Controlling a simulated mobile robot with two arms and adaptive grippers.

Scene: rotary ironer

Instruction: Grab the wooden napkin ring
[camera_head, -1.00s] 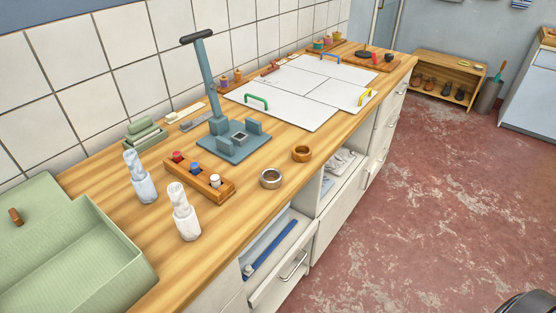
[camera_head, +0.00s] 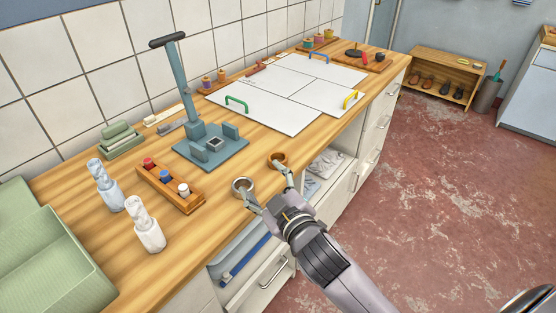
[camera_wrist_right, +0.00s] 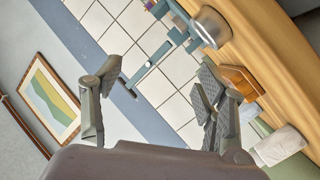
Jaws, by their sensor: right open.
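The wooden napkin ring (camera_head: 277,159) stands on the worktop near its front edge, orange-brown and partly covered by a finger of my right gripper. My right gripper (camera_head: 270,191) is open and empty at the front edge, its fingers spread. One fingertip is by the wooden ring, the other in front of the metal napkin ring (camera_head: 243,185). I cannot tell whether either finger touches. In the right wrist view the open fingers (camera_wrist_right: 150,105) show with the metal ring (camera_wrist_right: 211,27) beyond; I cannot make out the wooden ring there. My left gripper is not in view.
A blue-grey press (camera_head: 212,148) stands behind the rings. A wooden holder with small bottles (camera_head: 170,187) and two rolled napkins (camera_head: 146,226) are to the left. White boards (camera_head: 290,92) lie farther back. An open drawer (camera_head: 255,268) sticks out below the front edge.

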